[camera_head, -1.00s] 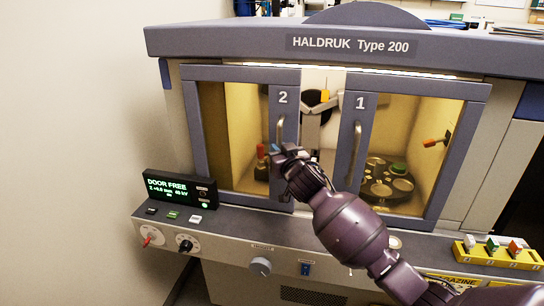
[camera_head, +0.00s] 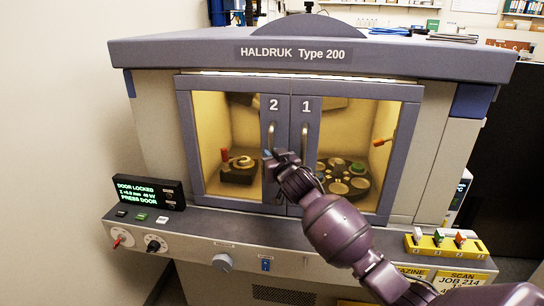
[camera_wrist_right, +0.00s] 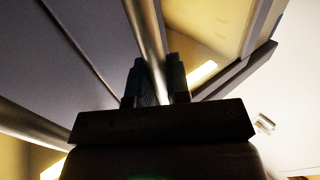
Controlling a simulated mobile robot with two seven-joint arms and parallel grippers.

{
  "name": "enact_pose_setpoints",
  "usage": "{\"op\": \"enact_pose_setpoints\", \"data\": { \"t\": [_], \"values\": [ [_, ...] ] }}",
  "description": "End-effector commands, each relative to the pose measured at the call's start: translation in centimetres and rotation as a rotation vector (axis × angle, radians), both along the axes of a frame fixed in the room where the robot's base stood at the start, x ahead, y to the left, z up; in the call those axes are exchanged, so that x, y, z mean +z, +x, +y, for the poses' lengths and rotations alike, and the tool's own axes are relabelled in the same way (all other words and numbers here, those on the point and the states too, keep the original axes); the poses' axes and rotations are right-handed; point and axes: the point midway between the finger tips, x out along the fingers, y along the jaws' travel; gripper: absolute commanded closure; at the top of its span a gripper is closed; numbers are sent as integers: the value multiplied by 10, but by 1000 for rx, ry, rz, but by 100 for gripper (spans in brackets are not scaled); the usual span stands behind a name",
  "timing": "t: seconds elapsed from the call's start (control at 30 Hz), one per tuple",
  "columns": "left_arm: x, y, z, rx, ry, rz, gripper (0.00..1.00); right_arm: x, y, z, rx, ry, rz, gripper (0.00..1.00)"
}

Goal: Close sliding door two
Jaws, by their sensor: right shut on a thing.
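Sliding door two (camera_head: 227,140) is the left glazed door in the head view, with a grey-blue frame marked 2. Its right edge meets sliding door one (camera_head: 350,150), and no gap shows between them. My right gripper (camera_head: 273,154) is at door two's vertical metal handle (camera_head: 270,136). In the right wrist view the two fingers (camera_wrist_right: 157,85) are shut around the handle bar (camera_wrist_right: 148,40). The small display (camera_head: 149,191) at the left reads DOOR LOCKED and PRESS DOOR. My left gripper is not in view.
Door one's handle (camera_head: 304,143) stands close to the right of my gripper. A control ledge (camera_head: 290,232) with knobs and buttons runs below the doors. A yellow rack (camera_head: 446,242) with several coloured pieces sits at its right end.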

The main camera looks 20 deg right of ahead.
Motion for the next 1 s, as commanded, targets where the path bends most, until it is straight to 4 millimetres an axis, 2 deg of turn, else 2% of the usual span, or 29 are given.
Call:
{"op": "enact_pose_setpoints", "data": {
  "t": [0.47, 0.5, 0.67, 1.0],
  "values": [
    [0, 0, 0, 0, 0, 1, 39, -1, 0, -3, -5, -1, 1, 100],
    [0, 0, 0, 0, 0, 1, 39, -1, 0, -3, -5, -1, 1, 82],
    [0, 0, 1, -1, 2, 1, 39, -1, 0, -3, -4, -1, 1, 59],
    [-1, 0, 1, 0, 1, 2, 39, -1, -3, -2, -2, 0, 1, 59]
  ]
}}
